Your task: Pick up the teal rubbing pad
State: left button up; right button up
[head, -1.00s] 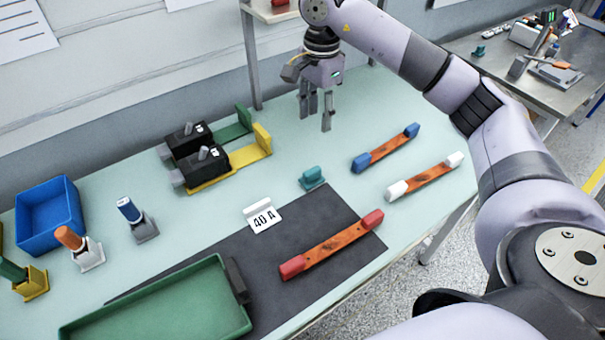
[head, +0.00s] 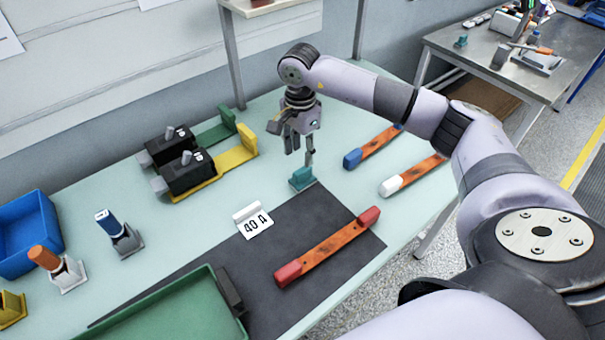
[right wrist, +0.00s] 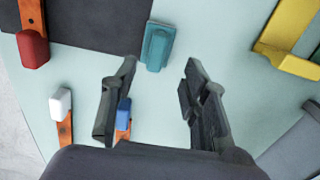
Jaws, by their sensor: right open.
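The teal rubbing pad (head: 302,178) stands on the pale green table at the back edge of the dark mat (head: 318,210). My right gripper (head: 300,159) is open and empty, pointing down just above and behind the pad. In the right wrist view the pad (right wrist: 157,46) lies just beyond the fingertips (right wrist: 160,68), about in line with the gap between them. The fingers do not appear to be closed around it. My left gripper is not in view.
A white "40 A" card (head: 253,221) and a bar with red ends (head: 327,247) lie in front. Bars with blue (head: 372,147) and white ends (head: 412,175) lie right. Black breakers (head: 188,173) stand left. A green tray (head: 180,309) is at the front.

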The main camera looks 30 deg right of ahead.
aim_at(302, 169)
notch_tip(302, 169, down, 2)
jog(key=shift+f, duration=0.1)
jog(key=shift+s+f+p, duration=0.1)
jog(key=shift+f+p, duration=0.35)
jog(key=shift+p, duration=0.05)
notch_tip(302, 169, down, 4)
jog(key=shift+s+d+r+p, duration=0.15)
jog(key=shift+r+p, duration=0.05)
jog(key=shift+p, duration=0.65)
jog(key=shift+f, duration=0.55)
grip_shut()
